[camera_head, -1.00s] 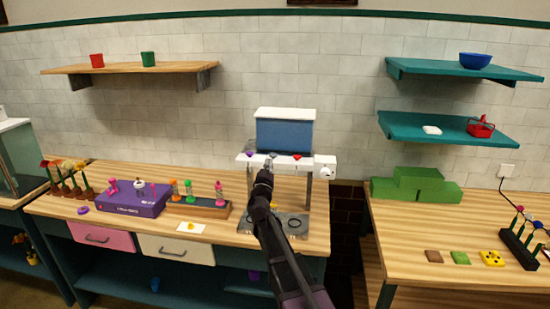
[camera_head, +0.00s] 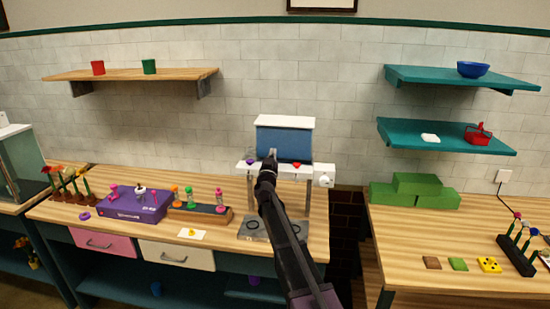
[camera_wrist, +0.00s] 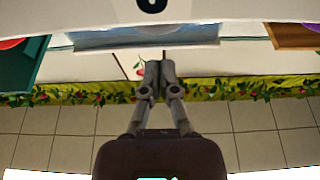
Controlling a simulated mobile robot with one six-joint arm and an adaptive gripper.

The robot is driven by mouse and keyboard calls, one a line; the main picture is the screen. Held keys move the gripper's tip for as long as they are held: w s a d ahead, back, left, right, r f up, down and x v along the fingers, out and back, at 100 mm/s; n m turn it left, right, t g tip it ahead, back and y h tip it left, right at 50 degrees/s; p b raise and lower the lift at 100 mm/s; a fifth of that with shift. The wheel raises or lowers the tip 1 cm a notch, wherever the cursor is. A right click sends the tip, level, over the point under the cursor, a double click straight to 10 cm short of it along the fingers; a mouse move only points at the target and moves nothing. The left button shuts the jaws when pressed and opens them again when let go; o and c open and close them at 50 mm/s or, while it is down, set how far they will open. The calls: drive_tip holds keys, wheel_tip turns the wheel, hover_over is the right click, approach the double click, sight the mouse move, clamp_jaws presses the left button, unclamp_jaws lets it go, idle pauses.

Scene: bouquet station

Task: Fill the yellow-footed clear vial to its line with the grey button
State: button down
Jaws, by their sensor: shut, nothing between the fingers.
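The dispenser, with a blue tank (camera_head: 284,142) under a white lid, stands at the back of the middle counter. Its white front bar (camera_head: 310,171) carries a purple button (camera_head: 250,162) and a red button (camera_head: 296,165). The grey button cannot be made out behind my gripper. My gripper (camera_head: 272,154) is raised in front of the bar, between those two buttons. In the wrist view my gripper (camera_wrist: 160,66) has its fingertips together, with nothing between them. The yellow-footed clear vial cannot be made out; my arm covers the middle of the dispenser base (camera_head: 252,229).
A purple box (camera_head: 135,205) and a rack of colored vials (camera_head: 203,211) stand left on the counter. A white card (camera_head: 191,234) with a yellow item lies in front. Green blocks (camera_head: 415,190) stand on the right counter, across a gap. A white knob (camera_head: 325,180) sticks out from the dispenser's right.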

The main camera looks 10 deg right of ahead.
drive_tip(key=shift+s+f+b, duration=0.1)
drive_tip(key=shift+f+b, duration=1.45)
drive_tip(key=shift+f, duration=0.35)
drive_tip(key=shift+f+b, duration=0.95)
drive_tip(key=shift+b, duration=0.05)
drive_tip(key=shift+s, duration=0.3)
